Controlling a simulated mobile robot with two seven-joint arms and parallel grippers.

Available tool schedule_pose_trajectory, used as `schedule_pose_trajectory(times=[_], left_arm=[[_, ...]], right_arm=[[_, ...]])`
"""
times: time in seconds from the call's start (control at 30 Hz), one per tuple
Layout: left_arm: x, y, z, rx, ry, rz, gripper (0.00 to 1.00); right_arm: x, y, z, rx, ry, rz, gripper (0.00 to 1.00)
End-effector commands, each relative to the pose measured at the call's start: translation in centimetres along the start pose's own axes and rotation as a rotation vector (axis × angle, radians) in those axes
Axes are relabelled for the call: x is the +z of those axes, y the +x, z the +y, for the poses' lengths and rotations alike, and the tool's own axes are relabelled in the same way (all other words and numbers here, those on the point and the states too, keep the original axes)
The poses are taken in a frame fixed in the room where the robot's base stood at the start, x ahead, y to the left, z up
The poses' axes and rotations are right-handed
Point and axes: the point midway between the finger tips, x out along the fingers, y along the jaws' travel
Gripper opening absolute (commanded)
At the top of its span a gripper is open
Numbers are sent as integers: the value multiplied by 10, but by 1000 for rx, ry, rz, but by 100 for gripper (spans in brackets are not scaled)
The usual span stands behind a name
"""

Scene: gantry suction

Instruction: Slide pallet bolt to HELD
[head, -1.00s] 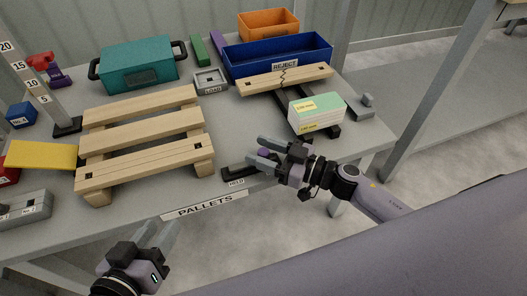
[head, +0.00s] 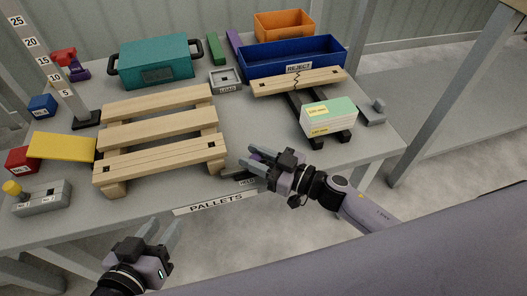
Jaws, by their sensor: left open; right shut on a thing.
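The pallet bolt shows as a purple knob (head: 256,157) on a dark track (head: 238,174) at the table's front edge. A HELD label (head: 247,182) sits just in front of the track. My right gripper (head: 258,164) is shut on the bolt knob, and its fingers hide part of the knob and track. The slatted wooden pallet (head: 158,128) stands just left of the track. Whether the bolt touches the pallet is hidden. My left gripper (head: 172,240) is open and empty, in front of the table near the PALLETS sign (head: 216,203).
A white-and-green block (head: 328,117) rests on dark rails right of my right gripper. A cracked plank (head: 298,81) lies before the blue REJECT bin (head: 292,57). A teal crate (head: 154,60) and small LOAD tray (head: 225,79) stand behind the pallet. A yellow plate (head: 62,147) lies left.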

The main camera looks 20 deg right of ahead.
Motion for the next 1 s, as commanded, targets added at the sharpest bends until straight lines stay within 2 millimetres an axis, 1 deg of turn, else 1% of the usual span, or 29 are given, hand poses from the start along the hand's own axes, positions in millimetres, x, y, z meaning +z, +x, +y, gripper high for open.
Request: schedule_pose_trajectory(times=[0.03, 0.13, 0.17, 0.2, 0.23, 0.47, 0.57, 0.67, 0.8, 1.0], left_arm=[[1, 0, 0, 0, 0, 0, 43], [1, 0, 0, 0, 0, 0, 43], [1, 0, 0, 0, 0, 0, 43], [1, 0, 0, 0, -1, 0, 43], [1, 1, 0, 0, -1, 0, 43], [1, 0, 0, 1, -2, 0, 43], [-1, 0, 0, 0, 0, 0, 43], [-4, -1, 0, -6, 8, 0, 43], [-8, -4, -3, -21, 29, 0, 43], [-4, -9, -8, -45, 51, -17, 43]], right_arm=[[0, 2, -4, -7, 1, 4, 0], [-1, 2, -4, -9, 1, 5, 0], [-1, 2, -4, -9, 1, 5, 36], [-1, 2, -5, -10, 1, 5, 49], [-1, 2, -4, -10, 1, 5, 52], [0, 1, -3, -7, 1, 4, 52], [0, -2, -3, -6, 1, 3, 52], [0, -12, -3, -6, 3, 0, 52], [-1, -34, -3, -7, 2, -1, 52], [0, -60, -3, -8, 2, 1, 52]])
